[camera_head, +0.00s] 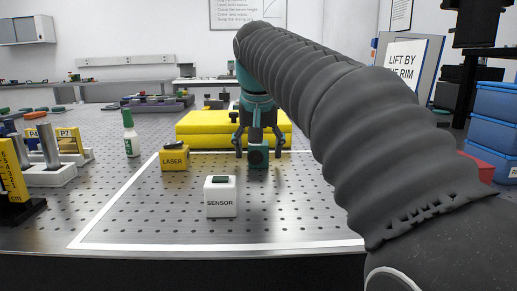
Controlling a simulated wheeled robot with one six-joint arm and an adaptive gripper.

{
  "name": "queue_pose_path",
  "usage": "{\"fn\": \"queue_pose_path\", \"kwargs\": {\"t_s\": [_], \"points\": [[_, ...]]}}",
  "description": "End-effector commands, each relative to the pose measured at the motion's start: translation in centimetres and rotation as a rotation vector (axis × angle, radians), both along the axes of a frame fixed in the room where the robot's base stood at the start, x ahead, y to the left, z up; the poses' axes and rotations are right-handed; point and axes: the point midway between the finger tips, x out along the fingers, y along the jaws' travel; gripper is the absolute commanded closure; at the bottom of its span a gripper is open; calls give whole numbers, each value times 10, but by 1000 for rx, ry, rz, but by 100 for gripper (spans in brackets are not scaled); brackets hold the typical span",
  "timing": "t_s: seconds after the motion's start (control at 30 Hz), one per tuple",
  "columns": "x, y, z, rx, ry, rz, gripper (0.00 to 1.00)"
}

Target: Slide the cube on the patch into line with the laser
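A small teal cube (257,157) with a dark round face stands on the perforated metal table, toward the back of a white-outlined patch (150,219). My gripper (258,152) points down at the cube, with one finger on each side of it. The fingers look spread, with a gap between each finger and the cube, so the gripper appears open. The yellow laser box (174,160) stands to the left of the cube, near the outline's back left corner. The white sensor box (220,198) stands nearer to me, in front and left of the cube.
Yellow blocks (195,130) lie right behind my gripper. A white-green bottle (131,138) and metal posts in a white holder (48,165) stand left. Blue bins (494,133) and a red box (478,163) are at right. The outlined area's front is clear apart from the sensor.

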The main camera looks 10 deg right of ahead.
Motion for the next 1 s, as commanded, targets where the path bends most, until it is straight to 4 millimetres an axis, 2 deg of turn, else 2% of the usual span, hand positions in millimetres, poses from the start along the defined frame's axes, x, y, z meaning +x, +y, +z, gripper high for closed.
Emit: {"fn": "queue_pose_path", "kwargs": {"t_s": [0.2,0.33,0.73,1.0], "points": [[0,0,1,0,-1,0,26],[-4,1,11,0,-2,0,26],[-31,9,80,0,-4,2,26],[-42,11,106,0,-2,0,26]]}}
